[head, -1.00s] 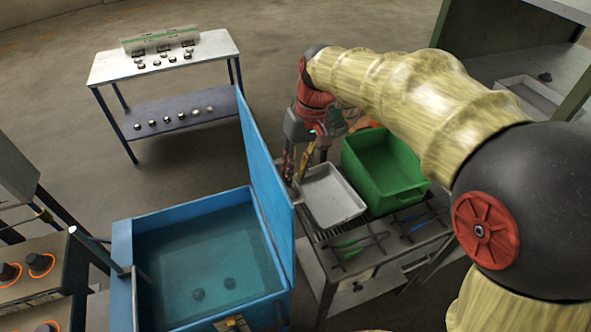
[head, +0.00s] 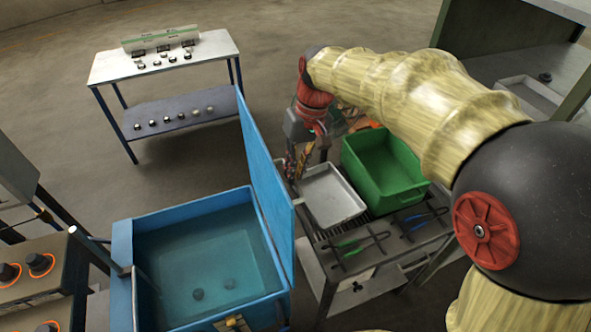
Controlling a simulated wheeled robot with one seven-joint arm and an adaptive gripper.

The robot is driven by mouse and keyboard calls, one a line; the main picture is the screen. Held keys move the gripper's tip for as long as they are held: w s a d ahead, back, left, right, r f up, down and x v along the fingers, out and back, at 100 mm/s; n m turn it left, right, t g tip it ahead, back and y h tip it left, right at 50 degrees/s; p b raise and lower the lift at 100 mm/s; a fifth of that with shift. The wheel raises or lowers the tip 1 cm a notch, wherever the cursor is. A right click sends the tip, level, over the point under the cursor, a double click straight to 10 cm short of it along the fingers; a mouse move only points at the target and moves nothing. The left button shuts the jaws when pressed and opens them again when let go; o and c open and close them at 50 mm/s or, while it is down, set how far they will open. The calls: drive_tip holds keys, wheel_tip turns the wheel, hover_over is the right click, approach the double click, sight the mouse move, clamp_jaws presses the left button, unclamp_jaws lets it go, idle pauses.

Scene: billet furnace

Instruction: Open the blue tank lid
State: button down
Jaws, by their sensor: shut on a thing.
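The blue tank (head: 122,262) stands at the lower left in the head view, filled with water, with two small dark round pieces on its bottom. Its blue lid (head: 262,185) stands upright along the tank's right side, so the tank is open on top. My gripper (head: 291,178) is just right of the lid's far part, above the left end of the grey tray. Its fingers point down and are shut, but what they hold is too small and dark to make out. I cannot tell whether the gripper touches the lid.
A grey metal tray (head: 331,196) and a green bin (head: 385,168) sit on a cart with tongs (head: 352,245) in front. A table (head: 165,62) with small pieces stands at the back left. Control boxes (head: 35,265) are at the left edge. Floor behind the tank is clear.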

drive_tip(key=s+a+p, duration=0.1)
drive_tip(key=s+a, duration=0.1)
drive_tip(key=a, duration=0.7)
drive_tip(key=shift+s, duration=0.25)
drive_tip(key=c, duration=2)
unclamp_jaws()
drive_tip(key=shift+o, duration=0.6)
drive_tip(key=shift+r, duration=0.1)
wheel_tip(320, 180, up, 12)
drive_tip(key=d, duration=0.2)
drive_tip(key=shift+w+d+f, duration=0.2)
drive_tip(key=shift+w, duration=0.15)
